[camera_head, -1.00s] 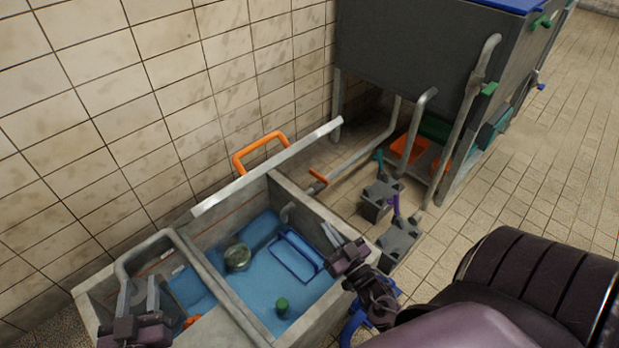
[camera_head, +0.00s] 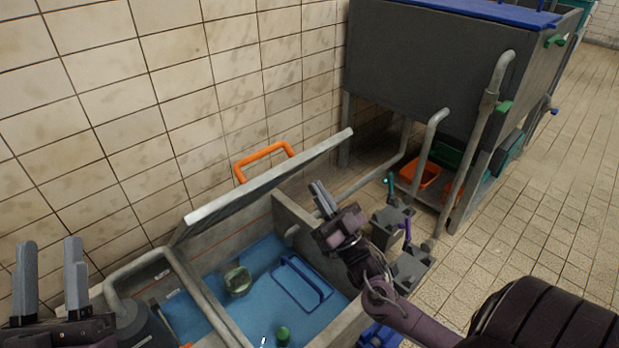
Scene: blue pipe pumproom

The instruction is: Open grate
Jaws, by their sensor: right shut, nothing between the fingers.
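The grate (camera_head: 262,184) is a pale grey panel raised and tilted over the far, wall side of the concrete basin (camera_head: 187,274). I see it nearly edge-on, with a little of its underside. Its orange handle (camera_head: 266,152) is on the wall side. My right gripper (camera_head: 322,198) is shut and empty over the basin's right wall, below the grate's right part and apart from it. My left gripper (camera_head: 50,270) is open and empty at the lower left, near the wall and left of the basin.
Blue water in the basin holds a round glassy object (camera_head: 237,280), a blue frame (camera_head: 301,282) and a green-topped piece (camera_head: 282,335). A grey pipe (camera_head: 143,262) bends over the left compartment. Grey pump blocks (camera_head: 393,222) and a large dark tank (camera_head: 430,65) stand right. Open floor lies far right.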

